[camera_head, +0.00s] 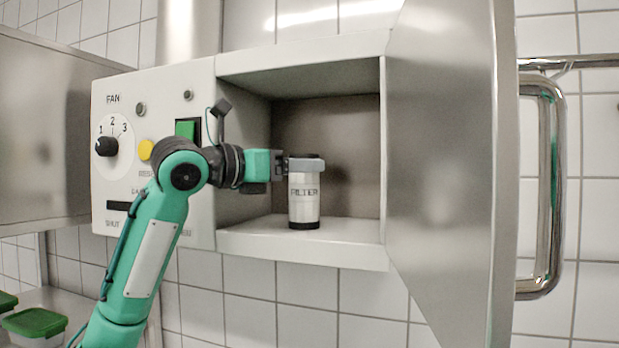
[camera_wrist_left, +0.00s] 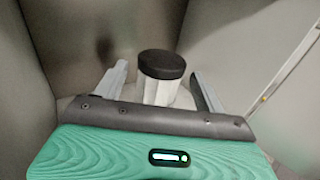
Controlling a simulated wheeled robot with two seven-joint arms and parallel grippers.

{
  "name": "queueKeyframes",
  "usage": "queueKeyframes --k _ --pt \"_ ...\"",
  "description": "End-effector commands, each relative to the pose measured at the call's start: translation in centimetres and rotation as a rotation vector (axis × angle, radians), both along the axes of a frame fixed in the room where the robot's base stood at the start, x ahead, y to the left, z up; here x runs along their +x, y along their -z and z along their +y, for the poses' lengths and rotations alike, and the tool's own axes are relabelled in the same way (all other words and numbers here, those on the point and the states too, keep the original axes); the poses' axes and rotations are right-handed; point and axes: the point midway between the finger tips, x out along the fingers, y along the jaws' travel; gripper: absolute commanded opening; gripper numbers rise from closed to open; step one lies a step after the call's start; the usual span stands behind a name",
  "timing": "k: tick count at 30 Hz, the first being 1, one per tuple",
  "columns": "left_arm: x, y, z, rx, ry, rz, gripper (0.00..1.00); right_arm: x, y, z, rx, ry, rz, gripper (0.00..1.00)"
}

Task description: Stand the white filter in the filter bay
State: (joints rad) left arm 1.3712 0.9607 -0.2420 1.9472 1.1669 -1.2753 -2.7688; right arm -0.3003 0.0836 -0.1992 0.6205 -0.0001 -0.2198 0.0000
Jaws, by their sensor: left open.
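The white filter (camera_head: 304,200), labelled FILTER with dark end caps, stands upright on the floor of the open filter bay (camera_head: 355,232). In the left wrist view the filter (camera_wrist_left: 160,75) shows its black top cap between the two fingers. My left gripper (camera_head: 306,165) reaches into the bay from the left at the filter's upper part. Its jaws (camera_wrist_left: 158,88) are open, one finger on each side of the filter, with a gap visible on the right side. My right gripper is not in view.
The bay's metal door (camera_head: 440,170) stands open at the right, with a chrome handle (camera_head: 545,185) on it. A control panel (camera_head: 130,190) with a fan knob (camera_head: 107,146) and yellow button (camera_head: 145,150) lies left of the bay. Green-lidded boxes (camera_head: 35,322) sit at lower left.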

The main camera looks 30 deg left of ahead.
Motion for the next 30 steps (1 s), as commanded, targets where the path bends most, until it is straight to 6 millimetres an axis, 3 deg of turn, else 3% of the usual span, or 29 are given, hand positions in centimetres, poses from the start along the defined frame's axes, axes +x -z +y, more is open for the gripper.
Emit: queueKeyframes --k 1,3,12,30 --pt "-1.2 0.6 0.5 0.001 -0.004 -0.004 0.71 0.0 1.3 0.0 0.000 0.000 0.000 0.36" --pt "-2.6 0.6 1.0 0.000 -0.003 -0.003 0.71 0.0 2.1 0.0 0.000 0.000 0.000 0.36" --pt "-7.0 0.2 2.6 0.000 -0.001 -0.001 0.71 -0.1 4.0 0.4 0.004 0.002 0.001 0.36" --pt "-7.6 0.0 2.8 -0.001 0.000 0.001 0.71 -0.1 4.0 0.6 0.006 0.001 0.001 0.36"
